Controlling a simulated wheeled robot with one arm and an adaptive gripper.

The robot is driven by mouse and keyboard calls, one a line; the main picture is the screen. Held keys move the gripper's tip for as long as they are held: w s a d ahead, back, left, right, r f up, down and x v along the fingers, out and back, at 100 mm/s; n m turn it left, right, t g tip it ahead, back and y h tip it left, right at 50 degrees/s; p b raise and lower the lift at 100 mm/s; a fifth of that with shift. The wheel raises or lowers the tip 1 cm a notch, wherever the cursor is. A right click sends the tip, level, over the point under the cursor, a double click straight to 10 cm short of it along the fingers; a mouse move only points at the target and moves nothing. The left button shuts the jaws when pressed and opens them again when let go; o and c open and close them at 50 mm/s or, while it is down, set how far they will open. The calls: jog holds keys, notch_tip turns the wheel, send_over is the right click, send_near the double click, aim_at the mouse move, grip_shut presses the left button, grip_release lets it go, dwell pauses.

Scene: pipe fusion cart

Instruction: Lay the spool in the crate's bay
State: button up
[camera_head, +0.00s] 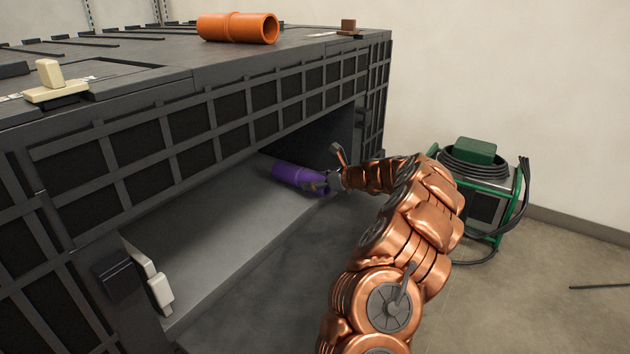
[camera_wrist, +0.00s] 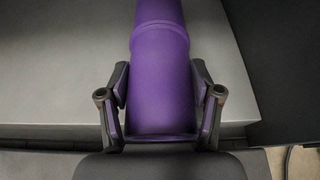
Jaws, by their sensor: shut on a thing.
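The purple spool (camera_head: 298,176), a short pipe with a raised collar, lies on its side inside the crate's open bay, near the right end of the bay's grey floor (camera_head: 225,235). I cannot tell whether it rests on that floor or hangs just above it. My gripper (camera_head: 322,186) reaches in from the right and is shut on the spool's near end. In the wrist view the spool (camera_wrist: 160,75) runs away between my two fingers (camera_wrist: 160,92), one on each side. The dark crate (camera_head: 190,128) has gridded walls above the bay.
An orange collared pipe (camera_head: 238,27) lies on the crate's top. A cream block (camera_head: 52,80) and a small brown block (camera_head: 348,26) are also there. A white latch-like part (camera_head: 150,279) is at the bay's left front. A green-framed machine (camera_head: 482,185) with coiled cable stands right.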

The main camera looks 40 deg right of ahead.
jog(key=shift+f, duration=0.25)
jog(key=o, duration=1.5)
jog(key=shift+o, duration=0.2)
jog(key=v, duration=1.2)
jog(key=shift+f, duration=0.1)
